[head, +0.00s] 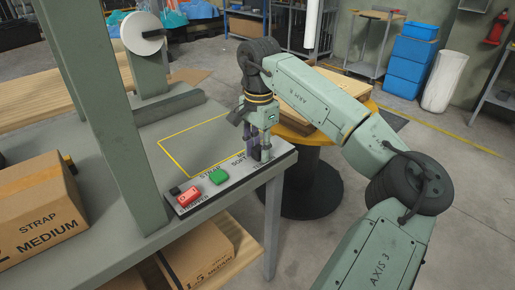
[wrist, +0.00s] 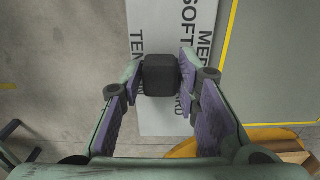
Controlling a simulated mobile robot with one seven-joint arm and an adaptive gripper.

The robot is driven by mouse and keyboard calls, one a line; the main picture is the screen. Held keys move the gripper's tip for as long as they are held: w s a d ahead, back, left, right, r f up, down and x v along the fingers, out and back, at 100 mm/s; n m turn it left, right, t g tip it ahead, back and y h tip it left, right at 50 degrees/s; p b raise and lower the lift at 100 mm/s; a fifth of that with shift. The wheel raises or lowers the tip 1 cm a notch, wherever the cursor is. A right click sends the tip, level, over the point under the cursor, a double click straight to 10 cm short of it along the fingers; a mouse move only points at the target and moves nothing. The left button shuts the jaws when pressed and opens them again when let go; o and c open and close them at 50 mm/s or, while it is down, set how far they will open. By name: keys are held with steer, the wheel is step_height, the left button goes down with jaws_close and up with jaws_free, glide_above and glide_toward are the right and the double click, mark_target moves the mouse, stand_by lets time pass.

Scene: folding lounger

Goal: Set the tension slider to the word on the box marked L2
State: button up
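The tension slider's black knob (wrist: 160,75) sits on the pale label panel (wrist: 155,125) in the wrist view. My gripper (wrist: 162,80) has a finger on each side of the knob, and both seem to touch it. Beside the knob, SOFT, part of MED and the end of HARD can be read; the right finger covers some lettering.
A green button (head: 219,176) and a red switch (head: 189,196) stand left of the slider on the panel. More boxes (head: 200,250) lie on the shelf below, their mark hard to read. A green post (head: 120,110) rises from the table. A yellow outline marks clear tabletop behind.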

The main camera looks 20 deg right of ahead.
mark_target(259, 147)
steer(key=shift+o, duration=1.4)
steer(key=shift+r, duration=0.1)
step_height(259, 147, up, 12)
